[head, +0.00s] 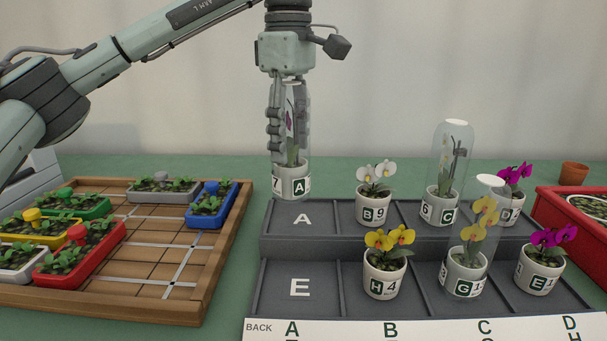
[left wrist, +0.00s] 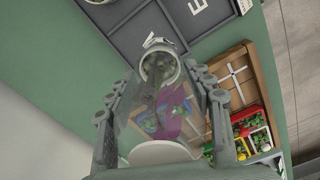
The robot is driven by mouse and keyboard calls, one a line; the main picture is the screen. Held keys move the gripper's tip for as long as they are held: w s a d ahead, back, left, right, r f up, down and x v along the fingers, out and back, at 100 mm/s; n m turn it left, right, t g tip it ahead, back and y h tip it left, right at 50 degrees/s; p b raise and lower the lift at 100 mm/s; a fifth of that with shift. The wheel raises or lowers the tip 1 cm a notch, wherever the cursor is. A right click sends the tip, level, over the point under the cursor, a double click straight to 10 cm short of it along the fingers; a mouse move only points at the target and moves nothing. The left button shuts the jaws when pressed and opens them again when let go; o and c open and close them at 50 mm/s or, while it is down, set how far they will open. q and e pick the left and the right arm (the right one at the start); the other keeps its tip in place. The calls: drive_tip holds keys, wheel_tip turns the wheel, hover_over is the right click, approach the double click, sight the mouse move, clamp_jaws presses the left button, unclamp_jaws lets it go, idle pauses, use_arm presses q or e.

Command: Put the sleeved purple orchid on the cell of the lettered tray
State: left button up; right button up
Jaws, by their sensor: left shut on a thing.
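My left gripper (head: 290,150) is shut on the sleeved purple orchid (head: 291,183), its fingers around the clear sleeve. The orchid is upright in a white pot marked 7 and A. Its purple bloom shows through the sleeve in the left wrist view (left wrist: 175,112). The lettered tray (head: 300,240) is dark grey with two stepped rows. The pot hangs at the far edge of the empty cell A (head: 318,226); its exact height is unclear. Cell E (head: 315,298) in the front row is also empty. My right gripper is not in view.
Other tray cells hold a white orchid (head: 372,206), a yellow orchid (head: 384,279), two sleeved orchids (head: 441,206) (head: 463,274) and purple ones (head: 538,276) (head: 510,208). A wooden planter board (head: 150,272) stands left, a red crate (head: 560,225) right.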

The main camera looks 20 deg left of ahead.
sight(303, 168)
use_arm(q)
drive_tip(key=shift+w+d+f, duration=0.7)
drive_tip(key=shift+w+d, duration=0.05)
drive_tip(key=shift+w, duration=0.05)
wheel_tip(303, 168, down, 4)
drive_tip(key=shift+r, duration=0.1)
drive_tip(key=shift+f, duration=0.2)
drive_tip(key=o, duration=1.7)
drive_tip(key=shift+r, duration=0.1)
